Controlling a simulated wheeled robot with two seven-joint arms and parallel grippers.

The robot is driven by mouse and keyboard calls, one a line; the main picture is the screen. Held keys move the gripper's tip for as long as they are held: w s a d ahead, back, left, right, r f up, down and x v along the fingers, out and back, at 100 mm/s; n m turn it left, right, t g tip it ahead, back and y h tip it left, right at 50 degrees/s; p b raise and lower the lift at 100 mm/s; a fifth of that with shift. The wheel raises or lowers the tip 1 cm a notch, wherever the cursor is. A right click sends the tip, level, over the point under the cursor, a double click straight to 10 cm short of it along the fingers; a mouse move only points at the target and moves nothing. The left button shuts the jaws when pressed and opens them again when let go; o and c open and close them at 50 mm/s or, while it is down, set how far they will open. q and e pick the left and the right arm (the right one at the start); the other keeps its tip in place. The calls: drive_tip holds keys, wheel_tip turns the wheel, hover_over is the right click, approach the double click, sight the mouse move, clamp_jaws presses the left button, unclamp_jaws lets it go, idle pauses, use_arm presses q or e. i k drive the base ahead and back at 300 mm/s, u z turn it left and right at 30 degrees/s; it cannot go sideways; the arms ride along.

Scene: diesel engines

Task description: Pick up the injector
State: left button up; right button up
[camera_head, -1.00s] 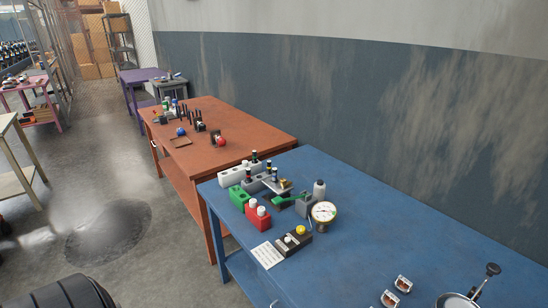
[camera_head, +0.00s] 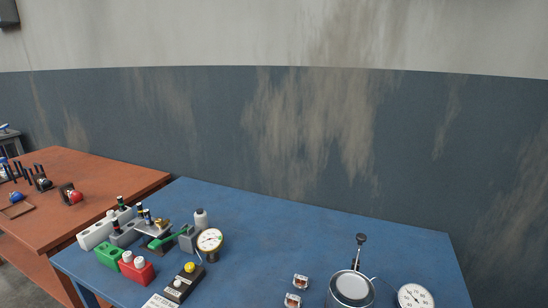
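Several small dark upright parts with coloured bands, which may be injectors, stand in the holders at the left of the blue table (camera_head: 300,228). One such part (camera_head: 147,216) stands by the grey holder (camera_head: 124,238). Another (camera_head: 120,202) stands behind it, near the white block (camera_head: 96,234). They are too small for me to tell which is the injector. A tester with a round dial gauge (camera_head: 210,240) and a green lever (camera_head: 160,243) is beside them. Neither of my grippers is in view.
Green block (camera_head: 109,255), red block (camera_head: 136,270) and black box with yellow button (camera_head: 187,279) stand in front. A round metal container (camera_head: 351,289), a white dial (camera_head: 415,297) and two small parts (camera_head: 301,282) are at right. The blue table's back middle is clear. An orange table (camera_head: 75,180) adjoins left.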

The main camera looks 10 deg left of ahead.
sight(149, 224)
drive_tip(key=z, duration=3)
drive_tip(key=k, duration=1.75)
drive_tip(key=u, duration=2.25)
